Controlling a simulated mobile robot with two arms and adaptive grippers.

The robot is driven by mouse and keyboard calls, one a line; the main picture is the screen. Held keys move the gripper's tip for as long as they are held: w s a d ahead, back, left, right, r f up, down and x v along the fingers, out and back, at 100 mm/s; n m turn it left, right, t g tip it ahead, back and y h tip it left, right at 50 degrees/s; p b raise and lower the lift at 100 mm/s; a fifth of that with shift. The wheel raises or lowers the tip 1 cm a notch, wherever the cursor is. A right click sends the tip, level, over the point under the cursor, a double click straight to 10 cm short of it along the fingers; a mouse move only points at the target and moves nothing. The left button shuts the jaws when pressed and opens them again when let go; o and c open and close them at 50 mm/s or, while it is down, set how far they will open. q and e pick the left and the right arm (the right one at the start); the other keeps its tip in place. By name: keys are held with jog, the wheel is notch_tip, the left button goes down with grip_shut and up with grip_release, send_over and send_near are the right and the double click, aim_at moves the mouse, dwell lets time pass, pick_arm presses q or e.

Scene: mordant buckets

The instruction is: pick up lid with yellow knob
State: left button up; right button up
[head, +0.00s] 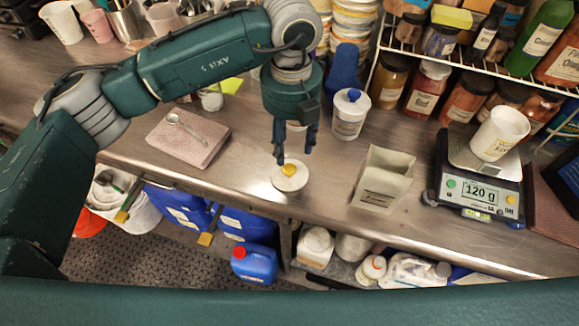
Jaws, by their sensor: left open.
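The lid (291,181) is a pale round disc with a yellow knob (289,170) at its centre. It lies flat on the steel counter (240,195), near the middle of the head view. My left gripper (293,160) points down at the lid from above, with its fingers apart over the knob. The fingers partly hide the lid's far side. I cannot tell whether the fingertips touch the knob. My right gripper is not in view.
A white tub with a blue knob (350,115) stands behind and right of the lid. A paper bag (383,180) and a scale (480,180) with a white cup (500,133) stand farther right. A folded pink cloth with a spoon (188,140) lies left. Jars fill the rack behind.

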aim_at(289, 167)
pick_arm(q)
jog(key=shift+s+f+p, duration=0.2)
jog(key=shift+f+p, duration=0.1)
jog(key=shift+f, duration=0.8)
notch_tip(289, 167, down, 4)
jog(key=shift+s+a+f+p, duration=0.15)
jog(key=shift+f+p, duration=0.05)
jog(key=shift+p, duration=0.95)
jog(key=shift+f, duration=0.35)
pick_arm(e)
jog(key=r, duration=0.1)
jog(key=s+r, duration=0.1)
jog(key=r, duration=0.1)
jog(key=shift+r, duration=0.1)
pick_arm(q)
jog(key=c, duration=1)
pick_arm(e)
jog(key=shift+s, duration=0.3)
